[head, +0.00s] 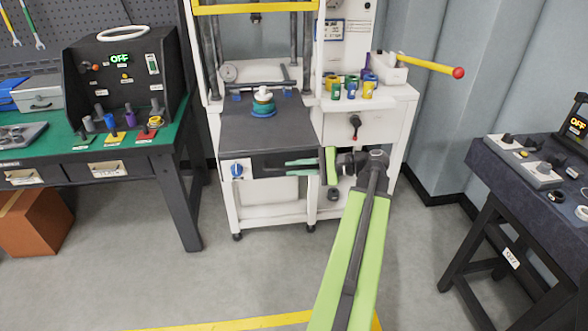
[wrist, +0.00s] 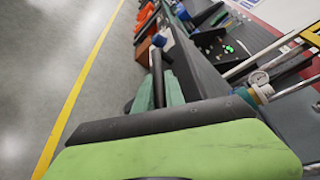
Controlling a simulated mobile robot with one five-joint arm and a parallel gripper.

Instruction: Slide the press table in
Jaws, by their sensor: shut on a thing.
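The press table (head: 285,132) is a dark flat slab that extends out of the front of the white press (head: 216,180). A stack with a blue base, green ring and white top (head: 263,103) stands on it. My gripper (head: 290,168) is at the table's front edge, reaching in from the right. In the wrist view my gripper's teal fingers (wrist: 155,90) are closed around a dark bar (wrist: 156,66), which looks like the table's front handle. The fingers partly hide the bar.
A white side cabinet (head: 378,125) with small coloured cups (head: 351,86) and a yellow lever (head: 425,64) adjoins the press at right. A green bench (head: 130,142) stands left and a dark table (head: 490,165) right. The grey floor in front is clear.

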